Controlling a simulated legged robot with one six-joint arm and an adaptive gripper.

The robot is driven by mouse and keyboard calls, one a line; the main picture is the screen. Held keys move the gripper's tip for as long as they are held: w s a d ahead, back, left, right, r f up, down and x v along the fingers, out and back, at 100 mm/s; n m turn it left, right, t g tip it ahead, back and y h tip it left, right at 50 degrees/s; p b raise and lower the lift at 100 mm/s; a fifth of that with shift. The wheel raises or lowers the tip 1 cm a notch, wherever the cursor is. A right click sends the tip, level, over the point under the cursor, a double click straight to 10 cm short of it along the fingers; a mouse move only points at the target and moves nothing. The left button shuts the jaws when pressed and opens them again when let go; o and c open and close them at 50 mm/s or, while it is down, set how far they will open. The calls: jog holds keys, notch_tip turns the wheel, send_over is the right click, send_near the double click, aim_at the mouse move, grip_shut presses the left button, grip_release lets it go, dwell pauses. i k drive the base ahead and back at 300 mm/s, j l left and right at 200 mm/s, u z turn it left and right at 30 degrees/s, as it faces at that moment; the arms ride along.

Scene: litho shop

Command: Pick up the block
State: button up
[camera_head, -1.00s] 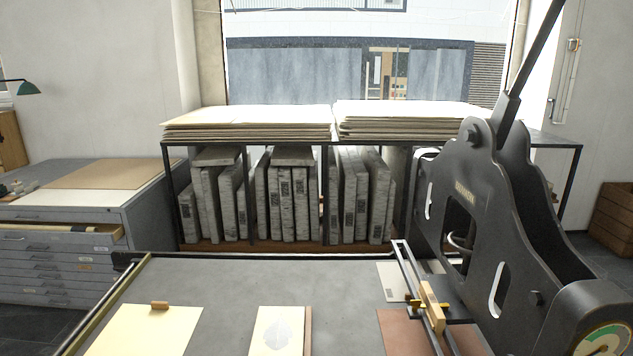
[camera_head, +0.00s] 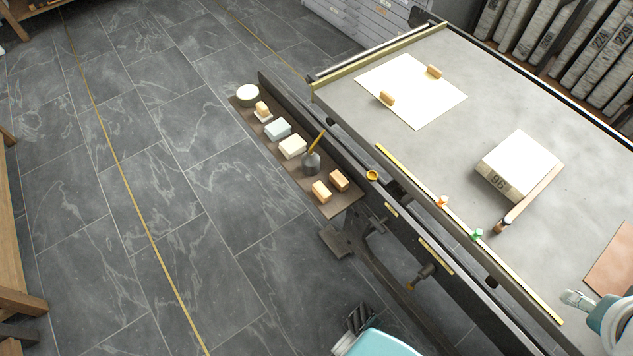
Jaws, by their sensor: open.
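Several small blocks lie on a narrow brown side shelf along the near side of the press bed. A tan block (camera_head: 321,191) and another tan block (camera_head: 339,180) lie at its right end. A cream block (camera_head: 292,146), a bluish block (camera_head: 277,130) and a small tan block (camera_head: 262,109) lie farther left. Two more wooden blocks, one left (camera_head: 387,98) and one right (camera_head: 434,71), sit on a cream sheet (camera_head: 405,92) on the bed. I cannot tell which block is meant. What seems to be my gripper (camera_head: 361,319) shows dark at the bottom edge, partly cut off, over the floor, apart from every block.
The side shelf (camera_head: 343,202) also holds a round tin (camera_head: 247,95) and a dark pot (camera_head: 311,163) with a stick. A stone numbered 96 (camera_head: 518,165) and a wood-handled bar (camera_head: 532,197) lie on the grey bed (camera_head: 430,150). The tiled floor (camera_head: 170,190) left is clear.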

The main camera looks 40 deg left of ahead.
aim_at(339, 181)
jog(key=j+u, duration=0.1)
jog(key=u, duration=1.6)
jog(key=i+j+z, duration=0.25)
jog(key=i+j, duration=0.55)
jog(key=k+j, duration=0.05)
